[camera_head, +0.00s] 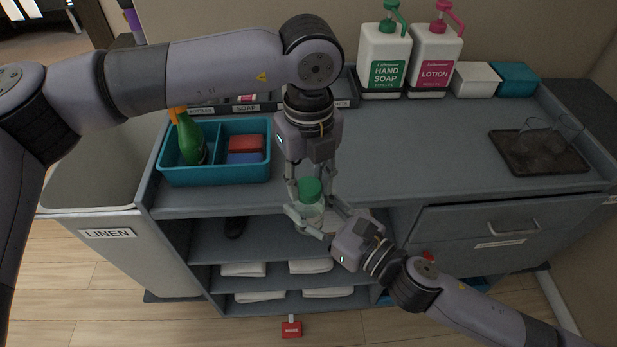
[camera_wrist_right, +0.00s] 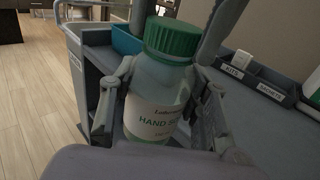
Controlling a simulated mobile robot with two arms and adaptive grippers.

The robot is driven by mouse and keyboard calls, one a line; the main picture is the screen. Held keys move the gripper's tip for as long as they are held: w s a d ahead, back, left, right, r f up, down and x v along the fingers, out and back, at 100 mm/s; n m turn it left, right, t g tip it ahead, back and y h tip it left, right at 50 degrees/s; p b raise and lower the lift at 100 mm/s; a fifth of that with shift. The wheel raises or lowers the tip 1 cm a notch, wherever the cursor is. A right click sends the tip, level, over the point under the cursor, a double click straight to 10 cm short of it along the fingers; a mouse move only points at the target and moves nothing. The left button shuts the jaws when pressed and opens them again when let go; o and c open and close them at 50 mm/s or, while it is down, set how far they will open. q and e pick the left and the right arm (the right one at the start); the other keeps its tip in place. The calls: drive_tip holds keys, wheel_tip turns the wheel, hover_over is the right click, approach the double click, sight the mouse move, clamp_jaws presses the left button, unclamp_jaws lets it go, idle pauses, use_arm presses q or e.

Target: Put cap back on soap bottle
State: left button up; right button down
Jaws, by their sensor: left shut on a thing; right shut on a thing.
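A small clear-white soap bottle (camera_head: 312,214) with a "HAND S..." label is held upright in front of the counter edge. It also shows large in the right wrist view (camera_wrist_right: 160,88). The green cap (camera_head: 310,186) sits over the bottle's neck; in the right wrist view the cap (camera_wrist_right: 173,38) appears level on top, and whether it is threaded cannot be seen. My left gripper (camera_head: 309,190) points down from above, shut on the cap. My right gripper (camera_head: 318,222) is shut on the bottle's body from the front right.
A teal caddy (camera_head: 215,180) with a green spray bottle stands on the counter at left. Large hand soap (camera_head: 384,60) and lotion (camera_head: 435,55) pump bottles stand at the back. A dark tray (camera_head: 540,160) with glasses lies at right. The counter's middle is clear.

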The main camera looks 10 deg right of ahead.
use_arm(q)
drive_tip(key=m, duration=0.3)
clamp_jaws()
drive_tip(key=m, duration=0.7)
drive_tip(key=shift+m, duration=0.4)
drive_tip(key=m, duration=0.7)
drive_tip(key=shift+m, duration=0.4)
drive_tip(key=m, duration=0.3)
drive_tip(key=shift+m, duration=0.4)
drive_tip(key=m, duration=0.3)
drive_tip(key=shift+m, duration=0.4)
drive_tip(key=m, duration=0.4)
drive_tip(key=shift+m, duration=0.3)
drive_tip(key=o, duration=1.3)
unclamp_jaws()
